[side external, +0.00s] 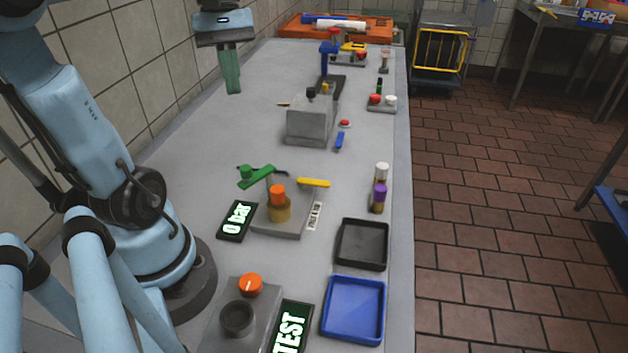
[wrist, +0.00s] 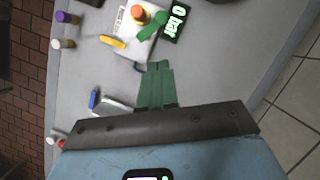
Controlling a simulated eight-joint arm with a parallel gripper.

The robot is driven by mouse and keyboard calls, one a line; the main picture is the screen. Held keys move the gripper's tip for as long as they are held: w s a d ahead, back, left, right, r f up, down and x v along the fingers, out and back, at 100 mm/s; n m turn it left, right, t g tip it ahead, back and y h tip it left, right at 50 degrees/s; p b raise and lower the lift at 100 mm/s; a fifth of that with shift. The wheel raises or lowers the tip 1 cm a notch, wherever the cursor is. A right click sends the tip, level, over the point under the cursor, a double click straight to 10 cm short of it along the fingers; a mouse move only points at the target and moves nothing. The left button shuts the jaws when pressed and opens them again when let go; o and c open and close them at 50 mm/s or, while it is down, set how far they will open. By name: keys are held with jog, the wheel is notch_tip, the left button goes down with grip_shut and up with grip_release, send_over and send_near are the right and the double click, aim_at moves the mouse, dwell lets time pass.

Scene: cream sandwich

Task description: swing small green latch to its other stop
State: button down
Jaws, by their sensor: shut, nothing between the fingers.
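A green latch (side external: 256,177) sits at the back left of a grey fixture, its flat arm slanting up to the right. It also shows in the wrist view (wrist: 153,27), beside an orange-capped brass post. My gripper (side external: 232,92) hangs high above the table, up and left of the latch in the side view and well apart from it. Its green fingers are together and empty, and they also show in the wrist view (wrist: 158,64), pointing toward the fixture. Nothing hides the latch in the side view, but its pivot details are too small to tell.
The fixture carries a yellow lever (side external: 314,183) and an orange-capped post (side external: 278,200). A "0 bar" display (side external: 237,221) lies beside it. A grey block (side external: 310,125) stands farther back. Black (side external: 363,243) and blue (side external: 353,309) trays lie nearer. The table's left-middle is clear.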

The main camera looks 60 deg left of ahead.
jog(key=d+f+m+g, duration=0.1)
jog(key=d+f+m, duration=0.2)
jog(key=f, duration=0.8)
jog(key=shift+s+d, duration=0.45)
jog(key=shift+d, duration=0.55)
jog(key=shift+d+n, duration=0.1)
jog(key=shift+n, duration=0.5)
